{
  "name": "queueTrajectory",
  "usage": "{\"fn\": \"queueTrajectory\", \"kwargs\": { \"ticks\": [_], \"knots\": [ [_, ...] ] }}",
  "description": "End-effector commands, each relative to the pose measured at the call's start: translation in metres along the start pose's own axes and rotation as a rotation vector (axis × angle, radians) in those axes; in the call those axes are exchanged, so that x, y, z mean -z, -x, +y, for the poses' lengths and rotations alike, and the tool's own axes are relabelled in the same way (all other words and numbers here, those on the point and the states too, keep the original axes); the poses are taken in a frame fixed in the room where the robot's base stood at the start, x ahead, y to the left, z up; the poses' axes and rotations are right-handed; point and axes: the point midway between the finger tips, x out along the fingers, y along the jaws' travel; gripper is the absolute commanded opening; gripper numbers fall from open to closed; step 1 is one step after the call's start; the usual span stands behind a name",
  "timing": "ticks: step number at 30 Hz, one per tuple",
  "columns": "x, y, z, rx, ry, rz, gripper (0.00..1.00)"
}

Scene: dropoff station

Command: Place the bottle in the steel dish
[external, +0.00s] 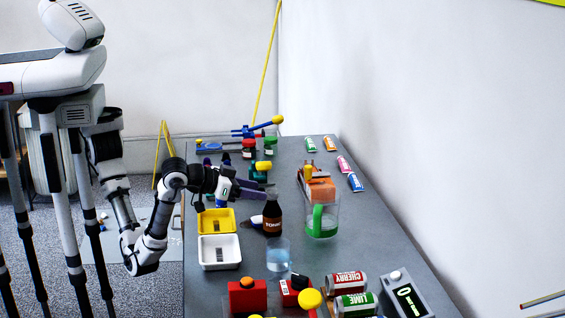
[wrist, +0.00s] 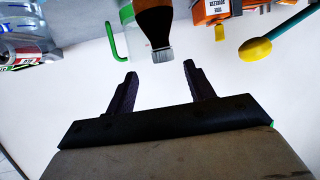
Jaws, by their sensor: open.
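The brown bottle (external: 272,219) with a dark label stands upright on the grey table, near its middle. My gripper (external: 266,190) is at the bottle's far side in the external view, about cap height. In the wrist view, the gripper (wrist: 160,72) is open and empty, its two dark fingers spread. The bottle (wrist: 153,22) appears upside down there, its grey cap just beyond the gap between the fingertips. I see no contact. I cannot make out a steel dish in either view.
A yellow tray (external: 216,222) and a white tray (external: 219,252) lie left of the bottle. A clear cup (external: 278,257) stands in front, a green-handled jug (external: 322,220) to the right. An orange block (external: 320,188) is behind the jug. Cans (external: 346,283) and a digital device (external: 404,295) are front right.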

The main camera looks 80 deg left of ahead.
Motion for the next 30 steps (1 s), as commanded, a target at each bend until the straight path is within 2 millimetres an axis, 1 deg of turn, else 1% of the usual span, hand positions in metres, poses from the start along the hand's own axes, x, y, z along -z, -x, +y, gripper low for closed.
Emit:
{"fn": "queueTrajectory", "kwargs": {
  "ticks": [7, 12, 15, 18, 24, 30],
  "knots": [
    [0.001, -0.019, -0.002, 0.002, -0.001, -0.002, 0.53],
    [0.0, -0.045, -0.006, 0.001, 0.0, -0.003, 0.53],
    [0.0, -0.056, -0.005, 0.001, 0.0, -0.001, 0.53],
    [-0.001, -0.061, -0.005, 0.0, 0.001, -0.001, 0.53],
    [-0.002, -0.062, -0.005, -0.001, 0.001, -0.001, 0.53],
    [-0.002, -0.061, -0.005, 0.0, 0.001, -0.001, 0.27]
  ]
}}
